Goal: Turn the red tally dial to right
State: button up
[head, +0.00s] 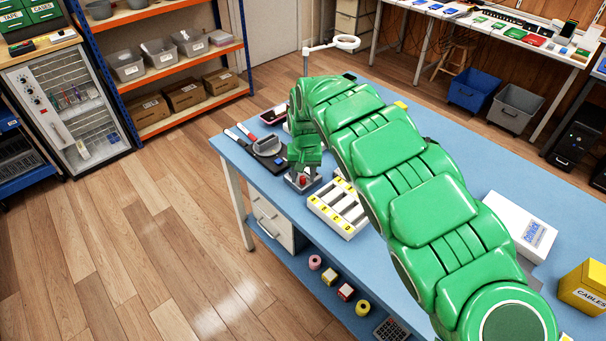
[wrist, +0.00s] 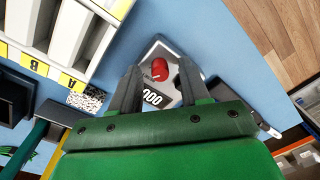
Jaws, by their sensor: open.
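The red tally dial (wrist: 160,69) sits on a small grey tally box in the wrist view, with a pale mark on its face. A counter window (wrist: 152,97) on the box reads 000. My gripper (wrist: 158,74) is open, with one dark finger on each side of the dial. Whether the fingers touch it, I cannot tell. In the head view the dial (head: 302,180) shows as a small red spot on the blue table, just below my gripper (head: 303,168). The fingers are hard to make out there.
A white tray (head: 322,209) with yellow letter labels stands close to the tally box. A dark mat with a round grey device (head: 267,146) lies to its left. A white box (head: 522,226) and a yellow cables box (head: 583,288) are at the right.

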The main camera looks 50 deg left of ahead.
aim_at(304, 177)
jog(key=shift+r, duration=0.1)
notch_tip(304, 177, up, 8)
jog(key=shift+w+d+f, duration=0.1)
jog(key=shift+f, duration=0.15)
dwell(0.6)
